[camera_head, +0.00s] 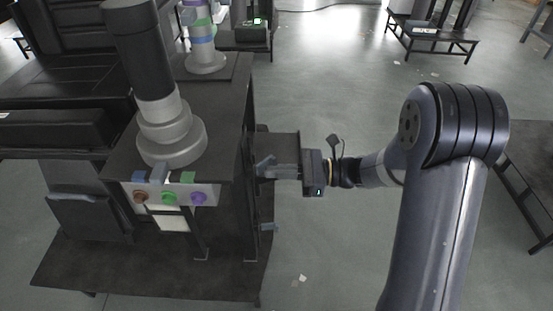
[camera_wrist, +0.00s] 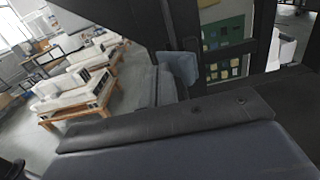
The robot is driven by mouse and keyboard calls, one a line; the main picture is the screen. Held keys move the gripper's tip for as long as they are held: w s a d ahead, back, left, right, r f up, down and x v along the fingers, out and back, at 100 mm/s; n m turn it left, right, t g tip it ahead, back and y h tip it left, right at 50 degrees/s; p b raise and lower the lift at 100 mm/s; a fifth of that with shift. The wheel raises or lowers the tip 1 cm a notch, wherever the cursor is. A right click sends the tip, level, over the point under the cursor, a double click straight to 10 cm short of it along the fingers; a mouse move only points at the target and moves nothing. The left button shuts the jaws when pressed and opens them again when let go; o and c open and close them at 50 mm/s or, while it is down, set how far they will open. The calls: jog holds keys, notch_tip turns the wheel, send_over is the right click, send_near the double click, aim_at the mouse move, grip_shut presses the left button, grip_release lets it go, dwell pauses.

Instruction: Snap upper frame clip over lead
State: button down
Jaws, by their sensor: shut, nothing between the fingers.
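My gripper (camera_head: 268,171) is at the right side of the dark frame and points left. Its fingers are shut with nothing between them. A small blue-grey piece, which looks like the upper frame clip (camera_head: 264,161), is at the fingertips. In the wrist view a blue-grey block (camera_wrist: 179,68) stands on a dark upright just beyond my gripper; it seems to be the same clip. I cannot tell whether the fingers touch it. A similar lower clip (camera_head: 269,227) sits further down the frame. I cannot make out the lead.
A dark bench (camera_head: 120,165) carries a grey column (camera_head: 170,135) and a panel with brown, green and purple knobs (camera_head: 168,198). A second column (camera_head: 205,55) stands behind. A low table (camera_head: 430,35) is at the back. The floor right of the frame is open.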

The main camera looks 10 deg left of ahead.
jog(key=shift+p+v, duration=0.35)
jog(key=shift+v, duration=1.75)
jog(key=shift+w, duration=0.15)
jog(key=shift+w+a+p, duration=0.15)
jog(key=shift+w+p, duration=0.05)
jog(key=shift+w, duration=0.4)
jog(key=shift+w+a+p, duration=0.15)
jog(key=shift+w+a, duration=0.05)
jog(key=shift+w, duration=0.4)
jog(key=shift+a, duration=0.2)
jog(key=shift+s+a, duration=0.15)
jog(key=shift+a, duration=0.3)
jog(key=shift+a, duration=0.25)
jog(key=p+v, duration=0.1)
jog(key=v, duration=0.6)
